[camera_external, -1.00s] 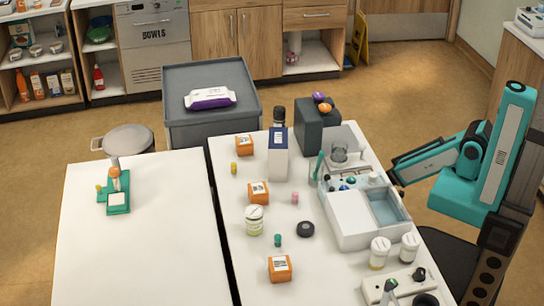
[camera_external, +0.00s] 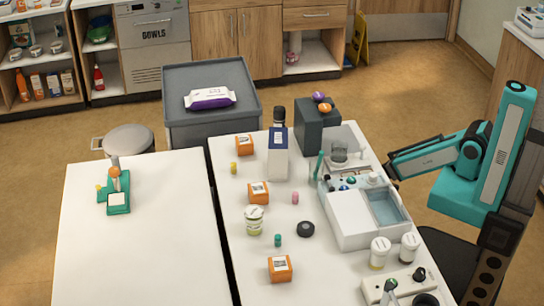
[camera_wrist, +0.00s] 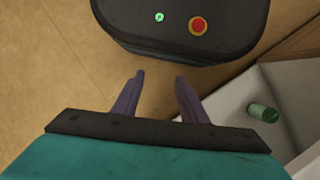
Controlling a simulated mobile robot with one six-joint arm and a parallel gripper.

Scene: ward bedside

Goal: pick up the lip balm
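I cannot tell for certain which item is the lip balm. Small upright tubes stand on the right-hand white table: a pink one (camera_external: 295,197) near the middle, a yellow one (camera_external: 234,168) at the left edge and a teal one (camera_external: 278,240) nearer the front. In the wrist view a green cylinder (camera_wrist: 264,112) lies on a pale surface at the right. My gripper (camera_wrist: 160,78) is open, its two dark fingers apart with nothing between them. In the external view my arm is folded right of the table, away from the small tubes.
Orange boxes (camera_external: 280,268), a white jar (camera_external: 254,220), a black disc (camera_external: 305,229) and a tall blue-white carton (camera_external: 278,155) crowd the table. A white tray (camera_external: 350,222) stands on my side. The left table (camera_external: 150,250) is mostly clear.

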